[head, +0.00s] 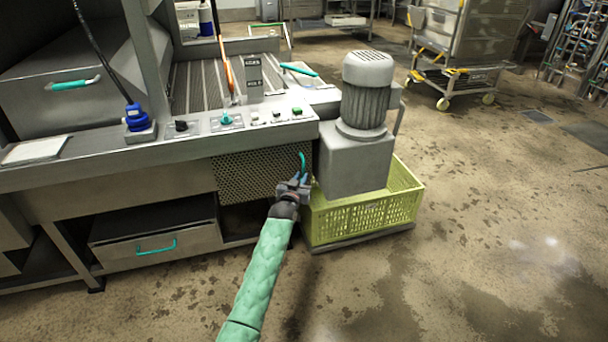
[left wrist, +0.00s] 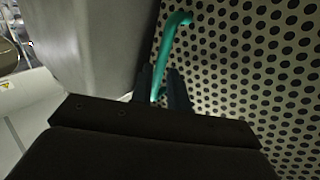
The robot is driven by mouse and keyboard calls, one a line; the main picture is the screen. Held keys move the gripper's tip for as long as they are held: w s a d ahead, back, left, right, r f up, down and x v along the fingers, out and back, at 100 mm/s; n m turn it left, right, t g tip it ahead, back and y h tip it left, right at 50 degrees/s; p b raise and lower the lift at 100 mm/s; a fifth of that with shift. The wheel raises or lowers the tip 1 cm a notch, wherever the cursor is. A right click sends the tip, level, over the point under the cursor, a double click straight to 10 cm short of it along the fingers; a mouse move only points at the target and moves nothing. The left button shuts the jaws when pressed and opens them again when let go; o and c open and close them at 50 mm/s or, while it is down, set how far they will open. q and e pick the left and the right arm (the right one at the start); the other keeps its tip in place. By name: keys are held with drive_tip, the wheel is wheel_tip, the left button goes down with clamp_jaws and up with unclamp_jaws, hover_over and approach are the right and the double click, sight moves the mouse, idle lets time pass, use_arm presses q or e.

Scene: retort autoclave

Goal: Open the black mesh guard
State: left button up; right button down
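The black mesh guard (head: 245,176) is a dark perforated panel on the front of the grey machine, under the control panel. It looks closed, flush with the front. Its teal handle (head: 302,160) stands upright near the guard's right edge. My left gripper (head: 298,178) is at the lower part of the handle. In the left wrist view the handle (left wrist: 176,28) runs down between the two close-set fingers (left wrist: 160,84), which look shut on it. The perforated guard (left wrist: 245,75) fills the right of that view. My right gripper is not in view.
A grey motor (head: 365,95) on a block stands just right of the guard, above a yellow-green crate (head: 365,217). A drawer with a teal handle (head: 156,248) is at lower left. A wheeled rack (head: 460,60) stands back right. The right-hand floor is clear.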

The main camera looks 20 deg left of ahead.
sight(303, 174)
use_arm(q)
drive_tip(key=shift+w, duration=1.9)
clamp_jaws()
